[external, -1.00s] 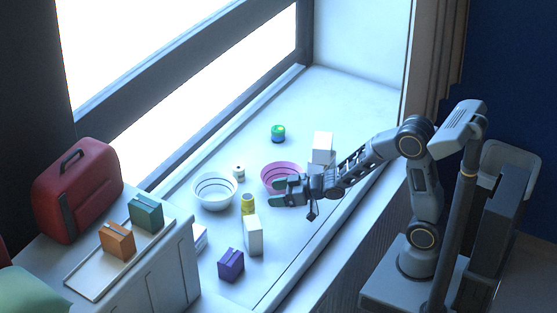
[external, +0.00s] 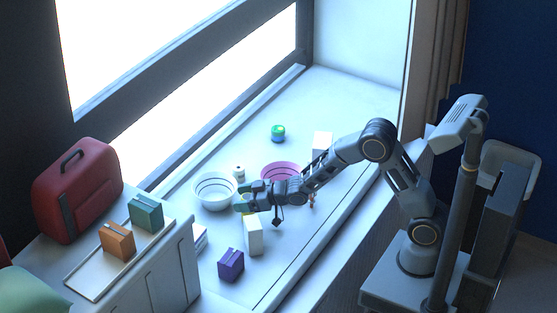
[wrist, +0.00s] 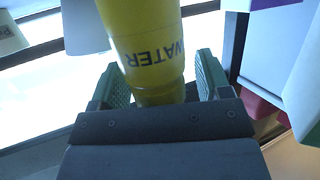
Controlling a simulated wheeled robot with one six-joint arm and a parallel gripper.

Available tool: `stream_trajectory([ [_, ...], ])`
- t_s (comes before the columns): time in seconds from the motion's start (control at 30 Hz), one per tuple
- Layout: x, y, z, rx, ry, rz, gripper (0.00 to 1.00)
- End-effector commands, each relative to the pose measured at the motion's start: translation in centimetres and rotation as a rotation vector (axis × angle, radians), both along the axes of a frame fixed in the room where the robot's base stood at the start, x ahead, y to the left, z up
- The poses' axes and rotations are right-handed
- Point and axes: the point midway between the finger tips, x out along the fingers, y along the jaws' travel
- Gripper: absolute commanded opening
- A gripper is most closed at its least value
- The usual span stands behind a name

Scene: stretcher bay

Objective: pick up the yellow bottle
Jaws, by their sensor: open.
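The yellow bottle (wrist: 145,40) fills the upper middle of the wrist view, with the word WATER on it. My gripper (wrist: 165,80) is open, with a green-padded finger on each side of the bottle. The bottle appears to stand between the fingers, with a gap visible on the left. In the external view my gripper (external: 243,199) is over the sill beside the white bowl and hides most of the bottle.
A white box (external: 253,236) stands close in front of the gripper, and a purple box (external: 231,264) is nearer the front. A white bowl (external: 214,202) is just left, a pink bowl (external: 281,170) behind right. A small white jar (external: 239,172) stands behind.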

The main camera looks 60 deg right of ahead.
Motion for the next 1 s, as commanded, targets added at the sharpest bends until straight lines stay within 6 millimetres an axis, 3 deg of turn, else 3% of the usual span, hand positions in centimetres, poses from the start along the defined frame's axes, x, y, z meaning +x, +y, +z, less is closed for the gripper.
stream_trajectory([
  [0.27, 0.24, 0.09, -0.06, 0.000, -0.001, 0.000, 0.71],
  [0.83, 0.21, 0.08, -0.06, 0.001, -0.001, 0.000, 0.17],
  [1.0, 0.23, 0.07, 0.00, 0.000, -0.002, -0.001, 0.15],
])
